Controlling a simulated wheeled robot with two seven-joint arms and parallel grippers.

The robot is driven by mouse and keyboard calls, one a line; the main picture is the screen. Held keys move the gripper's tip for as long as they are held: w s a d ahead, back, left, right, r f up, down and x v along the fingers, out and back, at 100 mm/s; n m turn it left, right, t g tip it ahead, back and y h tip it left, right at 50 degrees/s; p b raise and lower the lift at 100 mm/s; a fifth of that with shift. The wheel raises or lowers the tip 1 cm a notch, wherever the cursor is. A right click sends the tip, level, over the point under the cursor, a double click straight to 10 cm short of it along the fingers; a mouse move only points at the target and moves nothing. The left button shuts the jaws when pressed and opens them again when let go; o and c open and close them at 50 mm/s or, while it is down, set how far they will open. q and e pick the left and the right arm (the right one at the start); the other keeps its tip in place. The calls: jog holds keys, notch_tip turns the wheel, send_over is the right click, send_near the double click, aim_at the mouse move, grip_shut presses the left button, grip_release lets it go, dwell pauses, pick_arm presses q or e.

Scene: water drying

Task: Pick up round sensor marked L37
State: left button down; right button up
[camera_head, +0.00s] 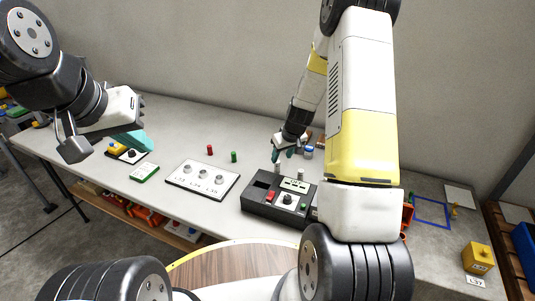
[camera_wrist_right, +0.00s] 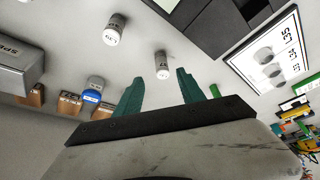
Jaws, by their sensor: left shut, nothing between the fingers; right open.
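Two small grey-white round cylinders stand on the table behind the dark device. One (camera_wrist_right: 161,65) is just beyond and between the open fingertips of my right gripper (camera_wrist_right: 160,78), apart from them; it also shows in the head view (camera_head: 276,168). The other (camera_wrist_right: 114,30) is farther to the left in the right wrist view, and it also shows in the head view (camera_head: 300,174). Both carry small dark marks, too small to read surely; the nearer could be L37. My right gripper (camera_head: 284,152) is low over the table. My left gripper (camera_head: 132,140) is shut and empty at left.
The dark device (camera_head: 255,208) with buttons stands at the table's front. A white board (camera_head: 182,183) holds three round parts. Red (camera_head: 210,150) and green (camera_head: 233,157) cylinders stand behind it. A blue-topped jar (camera_wrist_right: 92,95) and brown blocks (camera_wrist_right: 70,102) are near my right gripper.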

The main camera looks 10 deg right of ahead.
aim_at(278, 162)
jog(key=x, duration=0.5)
jog(key=shift+w+a+r, duration=0.15)
jog(key=shift+a, duration=0.1)
grip_shut()
